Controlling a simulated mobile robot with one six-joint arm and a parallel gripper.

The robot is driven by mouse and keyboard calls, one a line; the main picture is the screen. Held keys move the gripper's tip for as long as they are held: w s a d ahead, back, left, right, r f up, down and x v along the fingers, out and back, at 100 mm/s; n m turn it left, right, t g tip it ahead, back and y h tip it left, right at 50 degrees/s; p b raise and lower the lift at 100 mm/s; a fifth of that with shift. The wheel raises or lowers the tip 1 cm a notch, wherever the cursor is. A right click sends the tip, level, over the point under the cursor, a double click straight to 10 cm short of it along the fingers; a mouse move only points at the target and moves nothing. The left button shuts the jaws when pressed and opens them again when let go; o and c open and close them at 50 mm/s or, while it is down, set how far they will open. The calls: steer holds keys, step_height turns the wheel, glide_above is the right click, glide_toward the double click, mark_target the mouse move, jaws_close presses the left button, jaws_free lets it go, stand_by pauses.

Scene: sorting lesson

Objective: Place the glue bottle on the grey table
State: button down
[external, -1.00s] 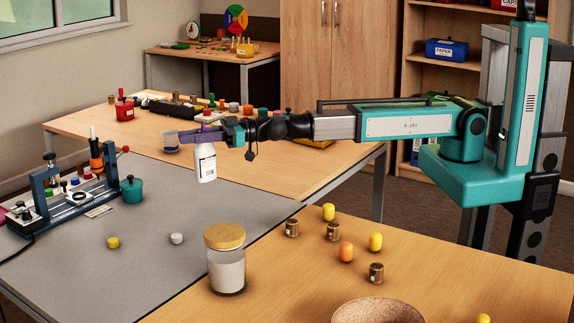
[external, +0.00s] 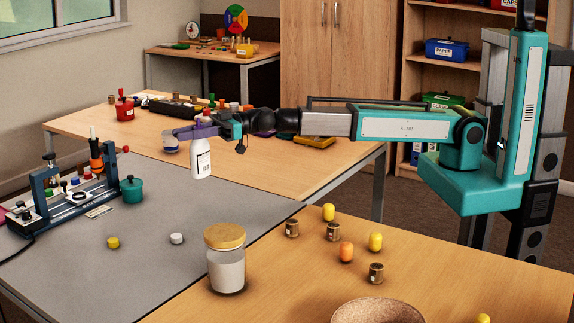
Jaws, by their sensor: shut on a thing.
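The bottle hangs near the back edge of the grey table (external: 190,270), where that table meets the wooden table behind. I cannot tell exactly how high its base is above the surface. The gripper's fingers partly hide the bottle's top.
A glass jar with a wooden lid (external: 226,262), a yellow cap (external: 113,243) and a white cap (external: 177,238) stand in front. A teal pot (external: 132,189) and a blue-framed device (external: 75,195) are on the left.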

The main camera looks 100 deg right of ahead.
steer(key=shift+f+b, duration=1.1)
steer(key=shift+f, duration=0.9)
steer(key=shift+f+b, duration=1.15)
steer(key=shift+f, duration=0.85)
steer(key=c, duration=1.5)
jaws_free()
steer(key=shift+f, duration=0.1)
steer(key=shift+p+v, duration=1.1)
steer(key=shift+v, duration=4.95)
